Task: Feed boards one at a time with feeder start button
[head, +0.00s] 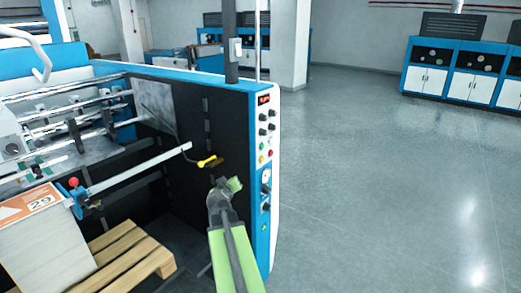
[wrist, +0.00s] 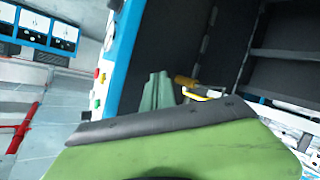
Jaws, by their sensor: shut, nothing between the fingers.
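The machine's control panel (head: 267,130) is a narrow white strip with a red display, several dark knobs and small coloured buttons. Labels are too small to read, so I cannot tell which is the feeder start button. In the wrist view a green button (wrist: 97,104) and a red button (wrist: 97,74) show left of my fingers. My green gripper (head: 235,184) is shut and empty, left of and below the panel buttons, apart from them. A board stack (head: 45,245) stands at left.
A yellow-handled lever (head: 208,161) juts out left of my gripper; it also shows in the wrist view (wrist: 195,92). A wooden pallet (head: 125,250) lies inside the machine. Open grey floor (head: 390,180) spreads to the right. Blue-white cabinets (head: 465,80) stand far back.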

